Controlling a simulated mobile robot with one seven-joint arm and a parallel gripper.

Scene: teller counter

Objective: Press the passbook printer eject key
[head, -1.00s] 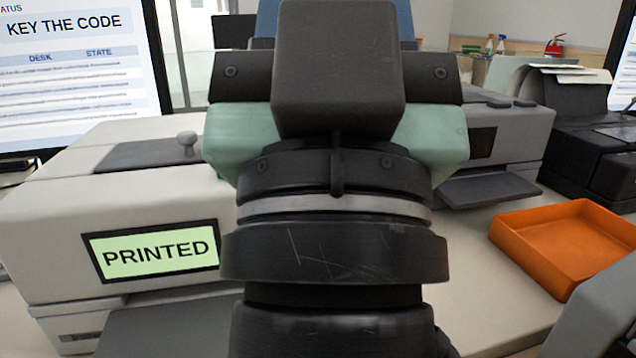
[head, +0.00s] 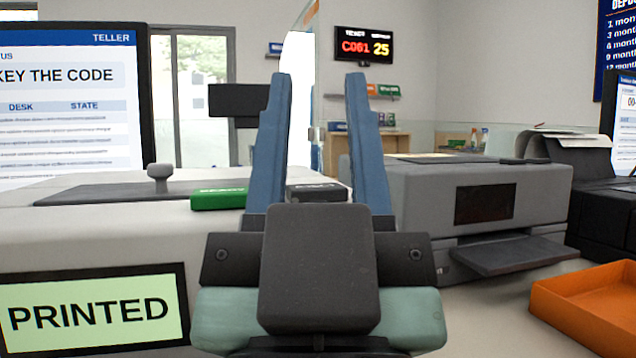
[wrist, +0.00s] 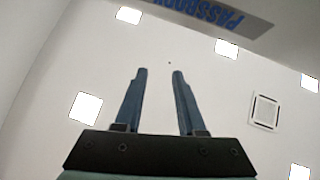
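The passbook printer (head: 100,238) is the pale machine at left in the head view, with a lit green display reading PRINTED (head: 92,312). On its top are a round knob (head: 159,174), a green key (head: 219,199) with hard-to-read lettering, and a dark grey key (head: 317,190) whose label looks like EJECT. The grey key shows between my fingers and is partly hidden by my gripper. My gripper (head: 316,80) stands in front of the printer with its blue fingers pointing up, apart and empty. The wrist view also shows the open fingers (wrist: 160,72), against the ceiling.
A grey printer (head: 480,205) with an output tray stands to the right, and an orange tray (head: 590,305) lies front right. A teller screen (head: 70,100) stands behind at left. A black machine with paper (head: 590,180) is at far right. The wrist view shows ceiling lights and a PASSBOOK sign (wrist: 215,14).

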